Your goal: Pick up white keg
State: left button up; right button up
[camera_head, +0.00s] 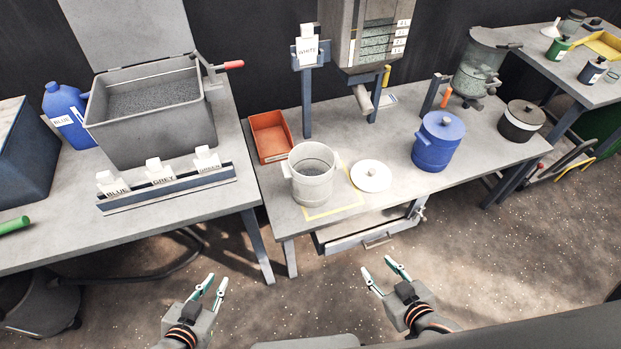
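The white keg (313,185) stands upright and open on the middle table, with grey material visible inside and a handle on each side. Its base is at a yellow outlined square on the tabletop. A round white lid (370,177) with a knob lies flat on the table just right of the keg. My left gripper (214,286) is open and empty, low in the view, in front of the tables. My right gripper (381,270) is open and empty, in front of the middle table and below the lid. Both are apart from the keg.
An orange-red tray (271,137) sits behind the keg at left. A metal chute (363,99) is behind the lid. A label rack (170,190) is on the left table.

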aim_at(310, 167)
jog(key=i+l+u, duration=0.4)
jog(key=i+l, duration=0.3)
